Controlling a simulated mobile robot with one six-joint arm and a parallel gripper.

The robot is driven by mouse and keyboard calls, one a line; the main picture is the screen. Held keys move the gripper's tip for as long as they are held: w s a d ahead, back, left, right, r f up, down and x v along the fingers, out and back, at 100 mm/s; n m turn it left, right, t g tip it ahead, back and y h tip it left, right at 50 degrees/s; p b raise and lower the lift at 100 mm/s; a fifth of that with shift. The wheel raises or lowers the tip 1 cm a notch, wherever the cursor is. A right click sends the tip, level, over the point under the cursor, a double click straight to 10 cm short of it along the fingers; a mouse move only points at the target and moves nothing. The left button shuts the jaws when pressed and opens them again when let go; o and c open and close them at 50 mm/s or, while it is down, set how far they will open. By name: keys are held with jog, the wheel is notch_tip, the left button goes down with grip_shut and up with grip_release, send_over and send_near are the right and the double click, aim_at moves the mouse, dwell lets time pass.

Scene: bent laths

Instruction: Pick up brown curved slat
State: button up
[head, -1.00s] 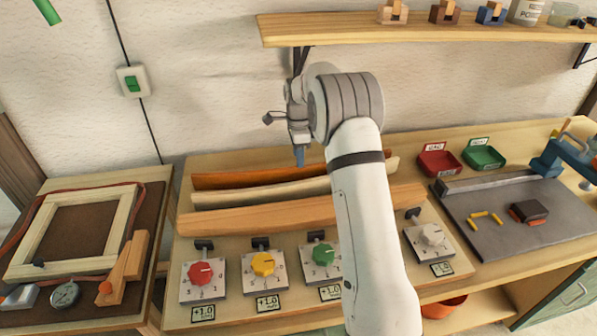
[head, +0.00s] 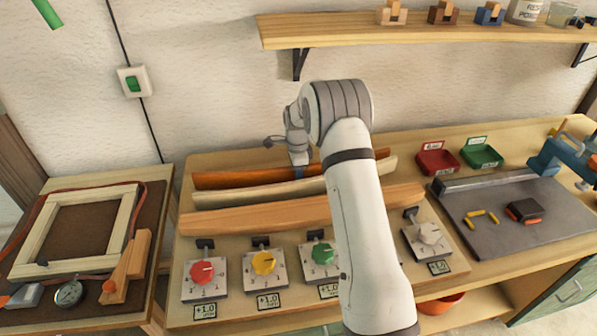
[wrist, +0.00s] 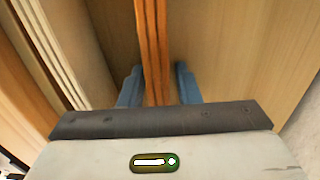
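The brown curved slat (head: 235,179) stands on edge at the back of the bench, rearmost of three slats. Its right part is partly hidden behind my arm. In the wrist view the slat (wrist: 152,45) runs down between my two blue fingers. My gripper (head: 298,173) is low at the slat's middle; it also shows in the wrist view (wrist: 158,88). Its fingers are open, one on each side of the slat, with a gap visible on both sides.
A cream slat (head: 250,194) stands close in front, and a light orange slat (head: 250,216) in front of that. Red (head: 203,271), yellow (head: 264,263) and green (head: 323,254) dials line the bench front. A shelf (head: 400,35) hangs above.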

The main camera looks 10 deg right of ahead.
grip_shut()
jog(key=shift+r, duration=0.2)
